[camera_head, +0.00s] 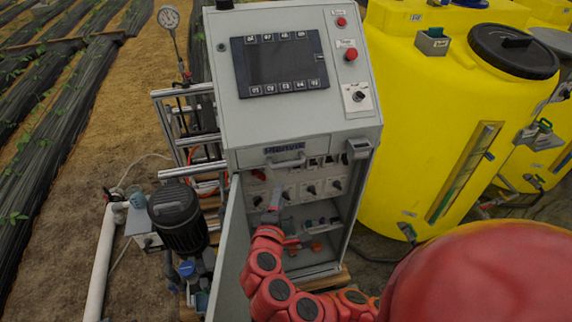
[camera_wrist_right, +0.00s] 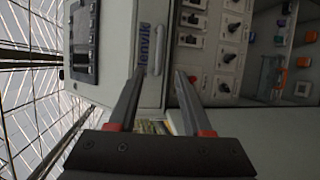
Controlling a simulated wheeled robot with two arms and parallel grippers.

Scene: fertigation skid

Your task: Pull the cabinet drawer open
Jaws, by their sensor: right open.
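The grey cabinet (camera_head: 232,130) stands in the middle of the head view. Its closed drawer (camera_head: 250,157) lies under the sloped control panel, with a dark label and a bar handle (camera_head: 288,161) on its front. In the right wrist view the drawer front (camera_wrist_right: 152,88) appears turned sideways between my fingers. My right gripper (camera_head: 275,190) is below the drawer handle in the head view. In the right wrist view its two fingers (camera_wrist_right: 160,72) are apart with nothing held, pointing at the drawer front; whether they touch it I cannot tell. My left gripper is out of view.
Below the drawer, the open compartment holds a row of switches (camera_head: 310,188) and shelves with small coloured parts. A grey door panel (camera_head: 231,255) stands open at the left. A pump motor (camera_head: 177,215) is left of the cabinet; yellow tanks (camera_head: 400,130) stand close at the right.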

